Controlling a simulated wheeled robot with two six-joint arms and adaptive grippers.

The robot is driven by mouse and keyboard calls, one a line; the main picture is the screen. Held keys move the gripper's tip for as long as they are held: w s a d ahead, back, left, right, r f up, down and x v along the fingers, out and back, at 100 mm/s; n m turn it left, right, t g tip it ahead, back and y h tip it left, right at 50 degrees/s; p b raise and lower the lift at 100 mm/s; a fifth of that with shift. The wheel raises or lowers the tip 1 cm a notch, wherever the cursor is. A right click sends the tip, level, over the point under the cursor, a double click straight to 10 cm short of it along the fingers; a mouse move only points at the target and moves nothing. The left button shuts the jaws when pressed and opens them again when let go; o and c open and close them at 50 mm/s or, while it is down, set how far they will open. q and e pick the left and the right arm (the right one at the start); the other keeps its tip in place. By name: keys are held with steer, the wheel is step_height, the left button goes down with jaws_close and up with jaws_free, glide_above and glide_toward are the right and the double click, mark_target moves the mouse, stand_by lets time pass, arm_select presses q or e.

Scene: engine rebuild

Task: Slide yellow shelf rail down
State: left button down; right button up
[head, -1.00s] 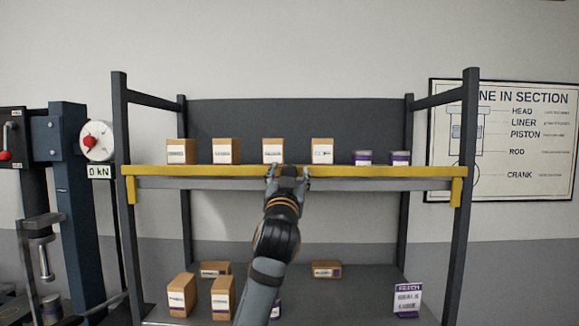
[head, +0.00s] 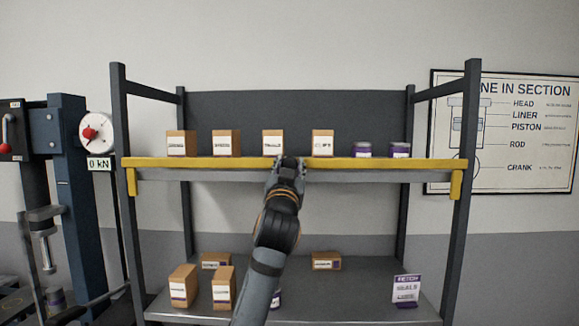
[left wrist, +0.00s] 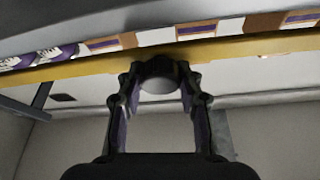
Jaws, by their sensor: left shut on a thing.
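The yellow shelf rail (head: 215,163) runs level along the front edge of the upper shelf, with a short yellow bracket hanging down at each end. My left gripper (head: 287,163) is at the middle of the rail, shut on it. In the left wrist view the rail (left wrist: 75,69) crosses behind the fingertips, and the left gripper (left wrist: 162,80) has its two fingers spaced apart at the rail. The exact contact is partly hidden. My right gripper is in neither view.
The upper shelf carries several cardboard boxes (head: 227,143) and two purple-banded tins (head: 399,150). The lower shelf (head: 345,302) holds more boxes and a purple-and-white sign (head: 406,289). Dark posts (head: 460,190) frame the rack. A blue press (head: 70,200) stands left.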

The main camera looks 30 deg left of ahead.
arm_select(q)
step_height(320, 180, down, 6)
steer(key=b, duration=0.5)
steer(key=shift+w+f+b, duration=0.15)
steer(key=shift+f+b, duration=0.1)
steer(key=shift+b, duration=0.05)
steer(key=c, duration=1.1)
jaws_free()
steer(key=shift+c, duration=0.2)
steer(key=o, duration=0.3)
steer(key=shift+r, duration=0.1)
steer(key=v, duration=1.2)
